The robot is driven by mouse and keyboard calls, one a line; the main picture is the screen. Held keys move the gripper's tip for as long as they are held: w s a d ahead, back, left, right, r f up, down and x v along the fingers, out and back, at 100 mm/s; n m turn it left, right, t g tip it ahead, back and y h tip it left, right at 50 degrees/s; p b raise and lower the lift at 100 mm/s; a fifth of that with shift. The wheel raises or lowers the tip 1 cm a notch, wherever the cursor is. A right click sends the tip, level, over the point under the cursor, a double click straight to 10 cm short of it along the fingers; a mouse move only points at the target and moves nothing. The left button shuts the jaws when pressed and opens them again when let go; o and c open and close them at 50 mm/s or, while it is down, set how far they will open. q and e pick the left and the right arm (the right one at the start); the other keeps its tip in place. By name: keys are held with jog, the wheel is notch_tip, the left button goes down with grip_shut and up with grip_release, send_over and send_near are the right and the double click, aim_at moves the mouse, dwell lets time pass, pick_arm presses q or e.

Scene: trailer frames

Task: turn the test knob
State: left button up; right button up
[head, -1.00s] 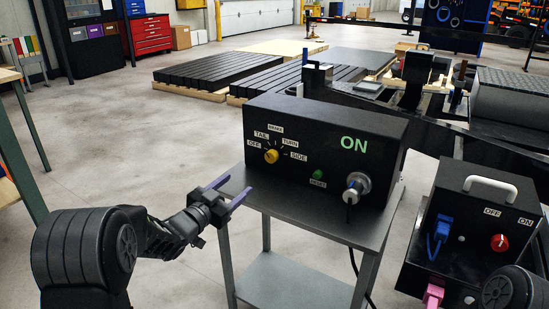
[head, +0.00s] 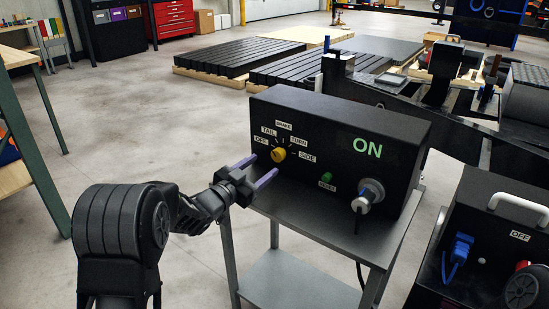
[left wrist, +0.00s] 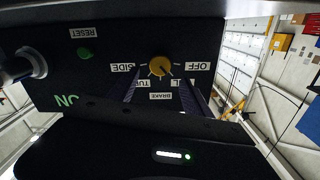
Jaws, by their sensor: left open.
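The yellow test knob (head: 278,155) is on the front of a black box (head: 335,130) whose face reads ON in green. Labels OFF, TAIL, BRAKE, TURN and SIDE ring the knob; I cannot tell which one it points at. My left gripper (head: 266,164) is open, its two purple fingers reaching toward the box just left of and below the knob. In the left wrist view the picture is upside down, and the knob (left wrist: 160,67) appears between the fingers and just past their tips. The gripper seems apart from the knob. My right gripper is not in view.
A green RESET button (head: 326,177) and a round silver connector (head: 370,192) are also on the box. The box stands on a grey metal cart (head: 305,222). A second black box (head: 500,215) with a blue plug (head: 460,247) is at right. Floor left of the cart is clear.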

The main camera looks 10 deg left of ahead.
aim_at(276, 156)
pick_arm(q)
jog(key=x, duration=0.6)
jog(key=shift+w+d, duration=0.1)
jog(key=shift+w, duration=0.25)
jog(key=shift+c, duration=0.5)
grip_shut()
